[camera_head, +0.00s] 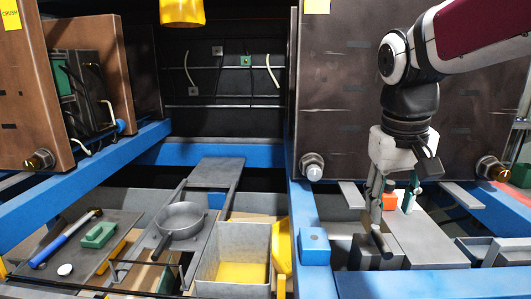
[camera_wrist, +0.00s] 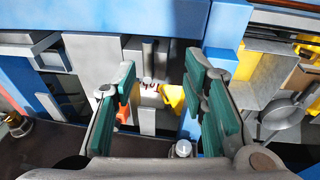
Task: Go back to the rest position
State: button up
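My gripper (camera_head: 392,205) hangs fingers down at the right of the head view, over a grey workbench area behind a blue beam. In the wrist view my gripper (camera_wrist: 160,70) has its two green-padded fingers spread wide apart, with nothing held between them. A small orange object (camera_head: 389,200) shows by the fingers in the head view. An orange object also shows beside the left finger in the wrist view (camera_wrist: 124,113). No jerry can is clearly recognisable.
Blue beams (camera_head: 314,246) frame the space. At left are a grey pan (camera_head: 182,218), a blue-handled hammer (camera_head: 62,241) and a green block (camera_head: 99,235). A grey bin with a yellow floor (camera_head: 240,273) stands in the middle. A dark panel (camera_head: 345,90) rises behind my gripper.

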jog(key=s+a+f+t+y+b, duration=0.1)
jog(key=s+a+f+t, duration=0.2)
jog(key=s, duration=0.9)
jog(key=shift+s+f+t+y, duration=0.3)
jog(key=shift+f+t, duration=0.1)
jog(key=shift+f, duration=0.45)
